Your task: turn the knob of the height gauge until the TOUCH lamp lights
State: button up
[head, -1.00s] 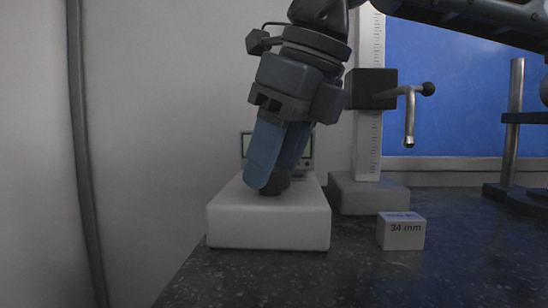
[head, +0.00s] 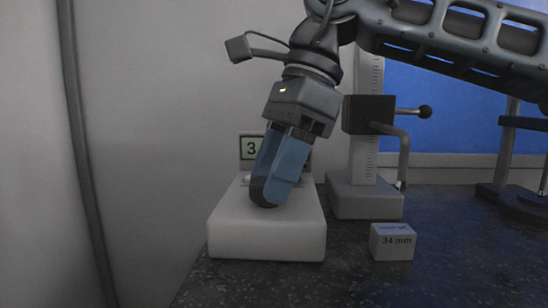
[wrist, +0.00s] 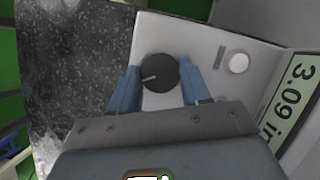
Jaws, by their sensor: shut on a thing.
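My gripper (head: 266,198) points down onto the white control box (head: 265,240). In the wrist view its two blue fingers stand on either side of the black round knob (wrist: 160,76), shut on it; a pale line marks the knob. In the head view the fingers hide the knob. The height gauge has a ruled column (head: 364,160), a dark carriage (head: 368,114) and a bent metal probe (head: 404,155), its tip above the small 34 mm block (head: 392,242) in the picture. The display (wrist: 297,95) reads 3.09 in. A pale round lamp or button (wrist: 238,63) looks unlit.
The dark speckled bench (head: 300,285) is clear in front of the box and block. The gauge's grey base (head: 365,198) stands just right of the box. A dark stand (head: 510,190) is at the far right, and a wall is close behind.

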aim_at(293, 199)
jog(key=shift+r+n+g+p, duration=0.1)
jog(key=shift+n+g+p, duration=0.35)
jog(key=shift+n, duration=0.75)
jog(key=shift+w+h, duration=0.1)
jog(key=shift+h, duration=0.2)
jog(key=o, duration=1.1)
jog(key=shift+c, duration=0.2)
jog(key=v, duration=0.7)
jog(key=shift+r, duration=0.3)
jog(key=shift+d, duration=0.15)
